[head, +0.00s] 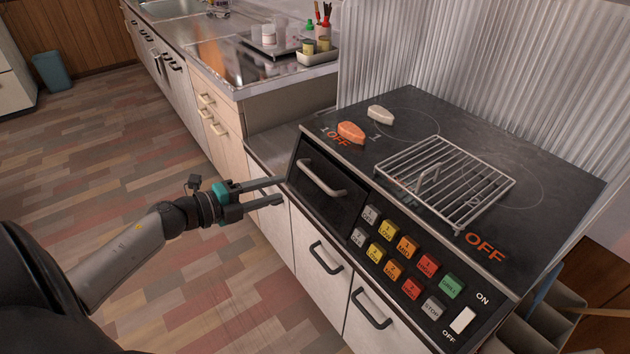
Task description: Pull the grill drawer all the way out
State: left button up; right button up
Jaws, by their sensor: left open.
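The grill drawer (325,199) is a dark front panel with a pale metal bar handle (321,178), at the left of the stove's front face. The panel looks flush with the stove front, so the drawer appears shut. My left gripper (283,190) is open, its two dark fingers pointing right toward the drawer's left side. The fingertips are left of the handle in the picture, with no handle between them. Whether a fingertip touches the stove's edge I cannot tell. My right gripper is not in view.
A wire rack (444,181) lies on the black stove top (520,180), near orange and white pieces. Coloured buttons (406,247) are right of the drawer. White cabinets (316,253) with dark handles stand below. A counter (215,55) extends behind; the wooden floor (90,165) at left is clear.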

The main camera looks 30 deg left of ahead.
aim_at(313, 179)
pick_arm(q)
jog(key=b+x, duration=0.3)
jog(key=x, duration=0.7)
jog(key=shift+w, duration=0.2)
jog(key=shift+w+d+f, duration=0.15)
jog(key=shift+w+d, duration=0.1)
jog(key=shift+w, duration=0.35)
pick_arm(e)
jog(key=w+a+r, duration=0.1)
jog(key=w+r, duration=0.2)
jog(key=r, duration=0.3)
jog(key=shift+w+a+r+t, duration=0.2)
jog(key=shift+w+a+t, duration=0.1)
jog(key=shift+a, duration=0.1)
pick_arm(q)
jog(key=shift+c, duration=0.4)
grip_shut()
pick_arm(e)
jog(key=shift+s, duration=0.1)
